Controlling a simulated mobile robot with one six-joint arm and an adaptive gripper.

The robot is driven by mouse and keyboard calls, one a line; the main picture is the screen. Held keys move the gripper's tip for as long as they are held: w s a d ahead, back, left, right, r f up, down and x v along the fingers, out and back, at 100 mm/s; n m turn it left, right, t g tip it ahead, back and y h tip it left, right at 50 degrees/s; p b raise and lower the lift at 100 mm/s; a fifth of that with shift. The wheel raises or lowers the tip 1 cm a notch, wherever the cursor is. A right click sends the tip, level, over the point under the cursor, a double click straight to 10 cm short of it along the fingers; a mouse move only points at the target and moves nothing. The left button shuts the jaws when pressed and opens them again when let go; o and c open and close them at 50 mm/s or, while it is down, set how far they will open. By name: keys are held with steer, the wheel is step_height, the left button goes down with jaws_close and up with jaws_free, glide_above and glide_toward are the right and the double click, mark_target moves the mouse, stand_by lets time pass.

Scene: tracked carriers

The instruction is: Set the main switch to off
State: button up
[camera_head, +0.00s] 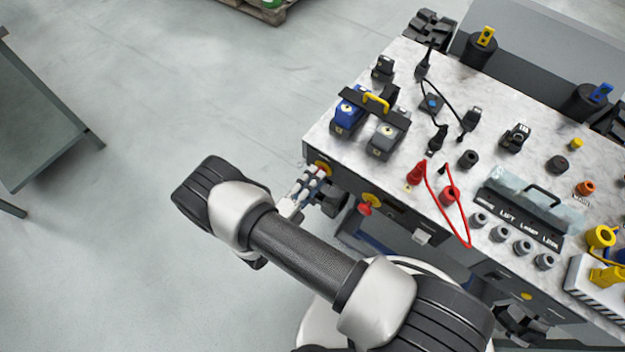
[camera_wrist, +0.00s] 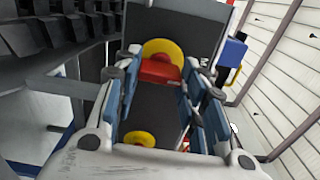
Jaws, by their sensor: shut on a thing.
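A red switch handle (camera_wrist: 160,70) on a round yellow plate (camera_wrist: 163,49) sits on the dark front face of the carrier. In the head view its yellow plate (camera_head: 323,166) shows near the left end of that face, partly behind my fingers. My gripper (camera_head: 317,174) reaches it from the front. In the wrist view my gripper (camera_wrist: 159,74) is shut on the red handle, which lies crosswise between the fingertips. I cannot read any on or off marking. A second yellow plate with a red handle (camera_head: 366,208) is to the right on the same face.
The carrier's pale top (camera_head: 400,60) holds a blue battery unit (camera_head: 348,115), a grey one (camera_head: 384,138), black connectors and a red cable (camera_head: 463,232). A grey lever box (camera_head: 530,200) stands right. Open floor lies left, with a dark green table (camera_head: 40,115) beyond.

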stand_by(0.3)
steer(key=o, duration=1.1)
steer(key=shift+c, duration=0.2)
steer(key=shift+s+a, duration=0.1)
steer(key=v, duration=1.1)
steer(key=shift+s+a, duration=0.25)
steer(key=shift+s, duration=0.05)
